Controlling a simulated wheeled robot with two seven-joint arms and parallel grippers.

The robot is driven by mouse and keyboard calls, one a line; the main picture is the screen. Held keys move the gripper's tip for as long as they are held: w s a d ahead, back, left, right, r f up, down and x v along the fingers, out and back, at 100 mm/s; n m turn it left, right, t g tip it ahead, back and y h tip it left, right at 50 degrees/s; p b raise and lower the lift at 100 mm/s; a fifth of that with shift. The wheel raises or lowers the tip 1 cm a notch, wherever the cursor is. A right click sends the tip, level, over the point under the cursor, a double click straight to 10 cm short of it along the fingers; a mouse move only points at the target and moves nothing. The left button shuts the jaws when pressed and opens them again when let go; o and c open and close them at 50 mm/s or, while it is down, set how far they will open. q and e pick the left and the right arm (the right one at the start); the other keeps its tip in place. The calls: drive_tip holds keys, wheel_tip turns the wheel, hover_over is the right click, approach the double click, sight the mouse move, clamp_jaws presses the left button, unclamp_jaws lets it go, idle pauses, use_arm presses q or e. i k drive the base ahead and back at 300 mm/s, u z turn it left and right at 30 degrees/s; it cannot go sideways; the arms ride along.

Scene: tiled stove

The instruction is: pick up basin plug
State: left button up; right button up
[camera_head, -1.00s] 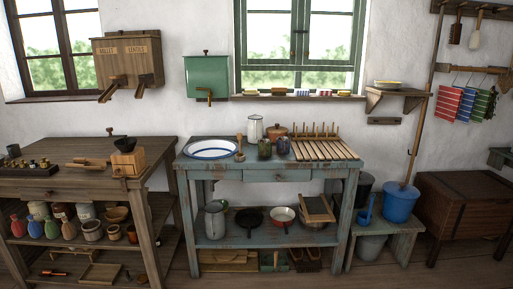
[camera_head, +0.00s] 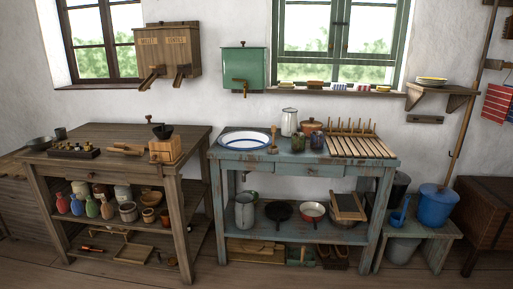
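A white basin (camera_head: 245,142) with a blue rim is set in the left part of the blue-green washstand (camera_head: 300,170). A green water tank (camera_head: 244,68) with a brass tap (camera_head: 241,86) hangs on the wall above it. I cannot make out a basin plug; it is too small to tell or hidden. A wooden-handled tool (camera_head: 273,143) stands at the basin's right edge. Neither of my grippers is in view.
Right of the basin stand a white jug (camera_head: 289,122), jars and a wooden drying rack (camera_head: 350,142). A dark wooden table (camera_head: 115,140) with a coffee mill (camera_head: 165,150) stands left. A blue bucket (camera_head: 436,204) stands on a low bench at right. The floor in front is bare.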

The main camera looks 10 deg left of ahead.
sight(274, 127)
drive_tip(key=u, duration=0.05)
drive_tip(key=i, duration=2.35)
drive_tip(key=z, duration=0.3)
